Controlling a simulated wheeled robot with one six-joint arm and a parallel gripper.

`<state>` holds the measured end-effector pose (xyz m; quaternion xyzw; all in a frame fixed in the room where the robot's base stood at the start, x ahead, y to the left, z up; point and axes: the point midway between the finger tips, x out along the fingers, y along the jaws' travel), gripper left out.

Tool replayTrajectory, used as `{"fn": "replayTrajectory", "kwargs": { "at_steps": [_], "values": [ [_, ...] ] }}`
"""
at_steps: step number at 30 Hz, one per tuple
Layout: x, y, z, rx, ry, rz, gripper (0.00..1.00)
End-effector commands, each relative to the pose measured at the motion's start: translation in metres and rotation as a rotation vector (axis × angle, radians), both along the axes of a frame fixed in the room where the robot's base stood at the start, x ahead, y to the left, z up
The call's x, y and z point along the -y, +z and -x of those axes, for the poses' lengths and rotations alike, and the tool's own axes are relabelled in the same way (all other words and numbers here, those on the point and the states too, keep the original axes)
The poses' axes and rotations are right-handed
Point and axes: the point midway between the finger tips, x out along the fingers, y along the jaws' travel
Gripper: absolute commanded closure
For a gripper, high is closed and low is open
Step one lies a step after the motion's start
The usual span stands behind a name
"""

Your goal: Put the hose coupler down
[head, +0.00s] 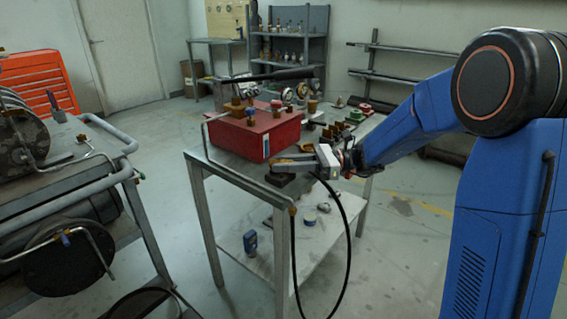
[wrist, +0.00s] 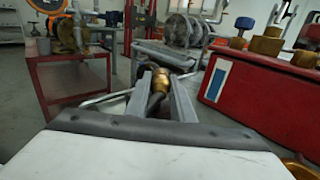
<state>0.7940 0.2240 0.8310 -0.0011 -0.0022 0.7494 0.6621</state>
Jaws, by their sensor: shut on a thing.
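My gripper (head: 284,162) is over the near right part of the bench top, beside the red box. In the wrist view its two grey fingers (wrist: 160,90) are closed around the brass hose coupler (wrist: 159,80). A dark hose end shows behind the coupler, between the fingers. In the head view the coupler is small and mostly hidden by the fingers. A black hose (head: 347,240) hangs in a loop from near my gripper past the front of the bench. I cannot tell whether the coupler touches the bench.
The red box (head: 254,134) carries brass fittings and a long black-handled tool (head: 270,76). Several fittings stand on the bench (head: 226,161) behind my gripper. A dark block (head: 284,182) lies just below the fingers. A cart with pipework (head: 70,165) stands at the left.

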Motion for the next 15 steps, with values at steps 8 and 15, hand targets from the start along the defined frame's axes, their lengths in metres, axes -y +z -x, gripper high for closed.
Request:
{"fn": "replayTrajectory", "kwargs": {
  "at_steps": [8, 15],
  "values": [
    [0.0001, -0.0036, 0.0003, -0.008, 0.0, 0.003, 0.6],
    [0.0001, -0.0028, 0.0003, -0.009, 0.0, 0.004, 0.6]
  ]
}}
